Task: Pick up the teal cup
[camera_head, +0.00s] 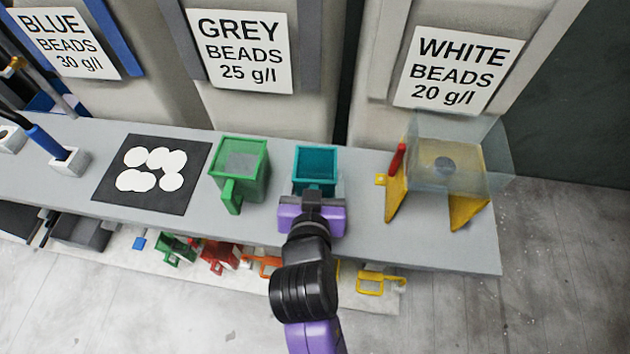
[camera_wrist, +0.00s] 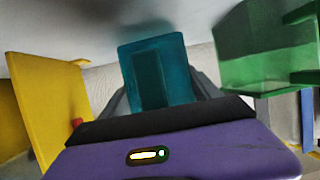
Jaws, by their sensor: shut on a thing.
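The teal cup (camera_head: 316,163) is a square, open-topped cup on the grey shelf, between the green cup and the yellow stand. My gripper (camera_head: 313,190) reaches it from the front and is shut on it. In the wrist view the teal cup (camera_wrist: 158,75) stands straight ahead of my purple gripper body, between the grey fingers (camera_wrist: 160,103). The grip point itself is mostly hidden by the gripper body. I cannot tell whether the cup's base touches the shelf.
A green cup (camera_head: 240,165) stands close on the left; it also shows in the wrist view (camera_wrist: 268,55). A yellow stand (camera_head: 466,208) with a clear hopper (camera_head: 481,140) is on the right. A black mat (camera_head: 113,183) with white discs lies further left. Several coloured cups sit on a lower shelf.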

